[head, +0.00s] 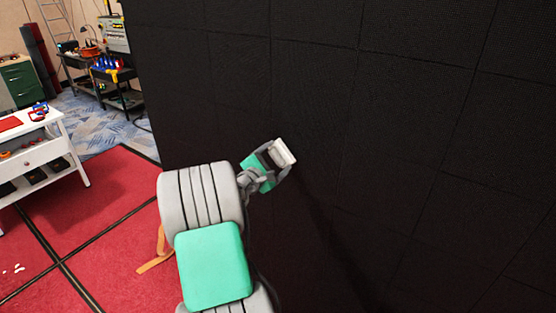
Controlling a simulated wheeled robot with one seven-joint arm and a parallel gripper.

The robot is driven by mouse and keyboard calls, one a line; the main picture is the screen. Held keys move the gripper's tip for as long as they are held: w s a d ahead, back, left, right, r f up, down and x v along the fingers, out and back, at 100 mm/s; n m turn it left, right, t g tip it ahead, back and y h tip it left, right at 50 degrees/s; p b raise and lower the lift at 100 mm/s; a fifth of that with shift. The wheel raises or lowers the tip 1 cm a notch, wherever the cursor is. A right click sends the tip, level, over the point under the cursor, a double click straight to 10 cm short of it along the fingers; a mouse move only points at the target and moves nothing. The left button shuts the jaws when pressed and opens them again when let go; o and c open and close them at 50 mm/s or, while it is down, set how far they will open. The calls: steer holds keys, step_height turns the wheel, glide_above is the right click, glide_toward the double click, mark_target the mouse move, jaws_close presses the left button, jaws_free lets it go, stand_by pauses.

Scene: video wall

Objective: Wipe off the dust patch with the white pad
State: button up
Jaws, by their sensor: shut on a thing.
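The white pad (284,152) is a small pale block in the middle of the head view, held at the end of my arm. My gripper (275,158) is shut on it. The pad is close to the black panelled wall (420,110). I cannot tell whether it touches the wall. I cannot make out a dust patch on the visible wall. The area of wall behind my arm and gripper is hidden.
A white table (40,150) with small objects stands at the left on a red mat (110,185). A dark trolley (118,80) with tools stands farther back. Small white bits (14,269) and an orange strap (157,255) lie on the mat. The wall right of my gripper is clear.

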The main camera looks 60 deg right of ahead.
steer(key=shift+w+a, duration=0.25)
steer(key=shift+a, duration=1.2)
steer(key=shift+w+a, duration=0.2)
steer(key=shift+a, duration=1.25)
steer(key=shift+a, duration=0.1)
steer(key=shift+w+a, duration=0.15)
steer(key=shift+a, duration=0.55)
steer(key=shift+w+a, duration=0.1)
steer(key=shift+a, duration=0.55)
